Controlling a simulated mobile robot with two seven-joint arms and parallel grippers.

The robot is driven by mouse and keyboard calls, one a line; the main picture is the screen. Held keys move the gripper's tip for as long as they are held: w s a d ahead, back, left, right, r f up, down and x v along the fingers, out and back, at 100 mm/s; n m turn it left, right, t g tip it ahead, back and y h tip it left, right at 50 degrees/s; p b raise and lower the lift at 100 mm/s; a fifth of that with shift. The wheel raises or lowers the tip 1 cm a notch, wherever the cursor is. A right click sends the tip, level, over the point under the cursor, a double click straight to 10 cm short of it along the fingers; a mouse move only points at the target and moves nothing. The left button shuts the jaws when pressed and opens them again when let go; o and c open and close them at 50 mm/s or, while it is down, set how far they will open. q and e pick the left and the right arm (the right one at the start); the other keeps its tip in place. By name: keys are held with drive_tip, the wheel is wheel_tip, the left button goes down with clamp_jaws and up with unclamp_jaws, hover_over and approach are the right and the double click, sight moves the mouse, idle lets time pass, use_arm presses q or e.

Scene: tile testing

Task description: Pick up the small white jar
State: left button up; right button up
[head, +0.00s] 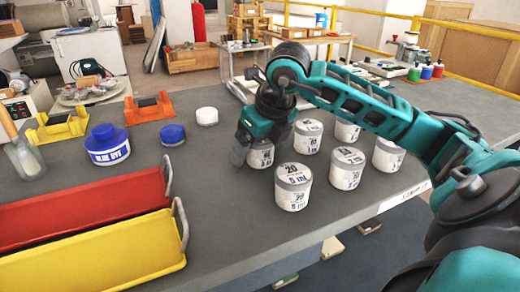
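Several small white jars with grey lids and printed labels stand upright on the grey table. The nearest jar (293,187) reads "20" and "5 ml". Another jar (261,156) stands behind it to the left, directly at my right gripper (247,152). The gripper points down, with a finger at this jar's left side and its body covering the jar's top. I cannot tell whether it touches the jar or how far its fingers are apart. A plain small white container (207,116) stands apart, farther left. My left gripper is not in view.
Close around stand more labelled jars (347,168). A red tray (85,208) and a yellow tray (100,258) lie at left front. Behind them are a blue dye jar (107,145), a blue lid (172,134) and orange holders (150,106). Table between trays and jars is clear.

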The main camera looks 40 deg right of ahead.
drive_tip(key=c, duration=1)
drive_tip(key=shift+r, duration=0.15)
